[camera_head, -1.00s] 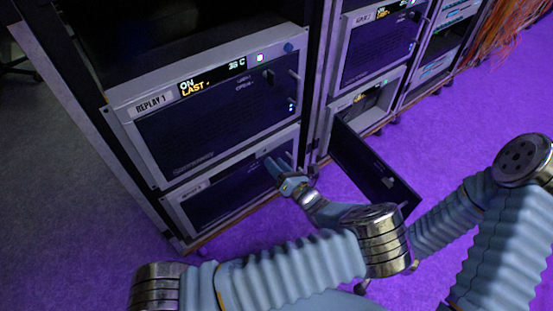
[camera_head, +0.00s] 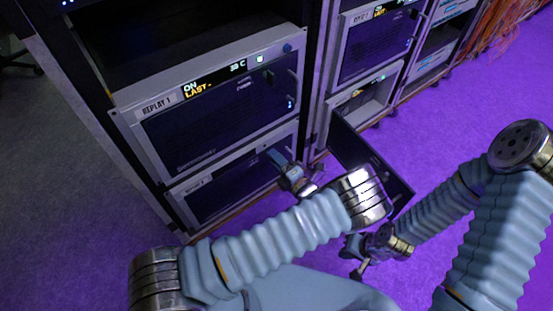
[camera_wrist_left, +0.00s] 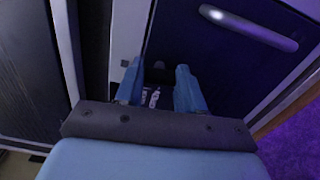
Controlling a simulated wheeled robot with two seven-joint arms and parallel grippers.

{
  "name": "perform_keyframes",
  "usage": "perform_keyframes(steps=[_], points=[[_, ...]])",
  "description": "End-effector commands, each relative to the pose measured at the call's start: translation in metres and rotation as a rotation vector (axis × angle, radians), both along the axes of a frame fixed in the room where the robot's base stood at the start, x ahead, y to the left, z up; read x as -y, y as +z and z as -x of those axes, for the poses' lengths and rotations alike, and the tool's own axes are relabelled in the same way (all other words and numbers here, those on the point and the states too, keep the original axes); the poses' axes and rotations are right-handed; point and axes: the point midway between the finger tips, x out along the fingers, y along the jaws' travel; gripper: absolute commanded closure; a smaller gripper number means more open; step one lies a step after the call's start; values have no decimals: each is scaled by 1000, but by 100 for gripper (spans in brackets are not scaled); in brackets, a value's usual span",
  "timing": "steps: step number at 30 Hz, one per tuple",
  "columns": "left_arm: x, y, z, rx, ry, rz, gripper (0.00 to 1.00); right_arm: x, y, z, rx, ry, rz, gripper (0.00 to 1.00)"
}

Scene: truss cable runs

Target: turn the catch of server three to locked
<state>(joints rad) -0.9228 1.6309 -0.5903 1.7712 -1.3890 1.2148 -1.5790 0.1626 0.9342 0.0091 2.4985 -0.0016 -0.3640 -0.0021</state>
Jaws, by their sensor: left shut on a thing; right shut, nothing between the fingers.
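The lower server (camera_head: 230,190) in the left rack has a dark front panel in a grey frame; its label is too small to read. My left gripper (camera_head: 274,157) is at the upper right of this panel. In the left wrist view its blue fingers (camera_wrist_left: 158,78) stand either side of a small dark knob, seemingly the catch (camera_wrist_left: 158,66), and are shut on it. A silver bar handle (camera_wrist_left: 250,28) lies to the upper right there. Whether the catch shows locked cannot be told. My right gripper (camera_head: 352,260) is shut and empty, low beside the open door.
Above is a server labelled REPLAY 1 (camera_head: 215,125) with a lit display. In the right-hand rack a dark door (camera_head: 372,165) hangs open from a lower server (camera_head: 365,105), jutting towards my arms. Purple floor (camera_head: 460,130) is clear beyond. Orange cables (camera_head: 490,28) hang at the far right.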

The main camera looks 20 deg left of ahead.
Motion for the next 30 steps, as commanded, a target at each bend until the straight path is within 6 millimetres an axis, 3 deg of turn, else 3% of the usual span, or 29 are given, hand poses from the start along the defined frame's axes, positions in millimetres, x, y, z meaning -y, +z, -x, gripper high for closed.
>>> perform_keyframes(steps=[23,24,28,30], points=[[1,-1,0,-83,-3,-63,92,-1,2,0,0,1,-1,100],[1,-1,0,-83,-3,-63,59,-1,2,0,0,1,-1,100],[1,-1,0,-83,-2,-62,39,-1,2,0,0,1,-1,100],[1,-1,0,-83,-2,-62,36,-1,2,0,0,1,-1,100]])
